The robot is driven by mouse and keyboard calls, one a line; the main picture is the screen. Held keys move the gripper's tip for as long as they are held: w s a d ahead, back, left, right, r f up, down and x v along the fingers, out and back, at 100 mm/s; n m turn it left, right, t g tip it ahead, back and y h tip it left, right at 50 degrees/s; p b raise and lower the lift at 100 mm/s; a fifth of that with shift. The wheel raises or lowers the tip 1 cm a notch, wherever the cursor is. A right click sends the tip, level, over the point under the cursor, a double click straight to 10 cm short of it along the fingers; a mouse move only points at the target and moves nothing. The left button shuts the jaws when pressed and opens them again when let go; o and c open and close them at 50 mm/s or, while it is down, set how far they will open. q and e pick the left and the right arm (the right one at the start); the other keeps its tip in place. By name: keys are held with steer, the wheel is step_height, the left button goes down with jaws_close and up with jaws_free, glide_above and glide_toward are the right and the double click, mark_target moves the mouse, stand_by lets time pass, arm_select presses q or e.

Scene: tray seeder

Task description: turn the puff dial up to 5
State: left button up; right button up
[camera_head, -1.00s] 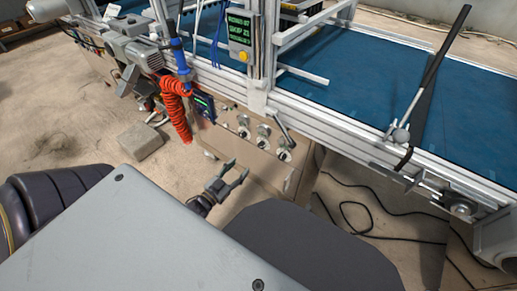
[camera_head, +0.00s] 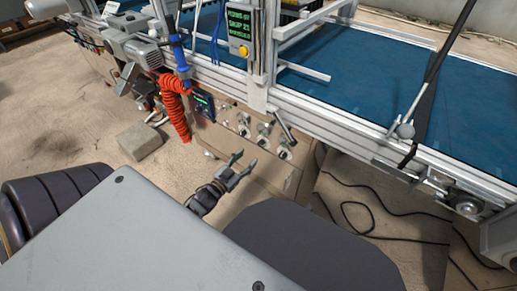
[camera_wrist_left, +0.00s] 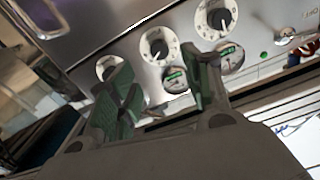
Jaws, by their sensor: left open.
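A control panel (camera_head: 230,126) on a tan cabinet below the conveyor carries a row of round dials. In the left wrist view, three white dials with black knobs show: one at the upper right (camera_wrist_left: 215,18), one in the middle (camera_wrist_left: 158,46), and one at the left (camera_wrist_left: 108,67), partly behind a finger. Small gauges with green marks (camera_wrist_left: 230,57) sit below them. I cannot read which dial is the puff dial or its setting. My left gripper (camera_head: 246,162) is open and empty in front of the panel, apart from the dials. My right gripper is not in view.
A green text display (camera_head: 240,22) with a yellow button box stands above the panel. A coiled red hose (camera_head: 175,105) hangs left of it. The blue conveyor belt (camera_head: 350,75) runs behind. A black cable (camera_head: 365,215) lies on the floor at the right.

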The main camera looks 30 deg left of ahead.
mark_target(260, 145)
arm_select(q)
steer(key=shift+w+d+b, duration=0.2)
steer(key=shift+w+b, duration=0.45)
steer(key=shift+w, duration=1.15)
steer(key=shift+w+d+b, duration=0.15)
steer(key=shift+w+b, duration=0.45)
steer(key=shift+w, duration=1.95)
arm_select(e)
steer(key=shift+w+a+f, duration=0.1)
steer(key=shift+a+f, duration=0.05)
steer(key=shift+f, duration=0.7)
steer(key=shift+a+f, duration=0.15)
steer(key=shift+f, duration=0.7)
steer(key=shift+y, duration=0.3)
arm_select(q)
steer(key=c, duration=1)
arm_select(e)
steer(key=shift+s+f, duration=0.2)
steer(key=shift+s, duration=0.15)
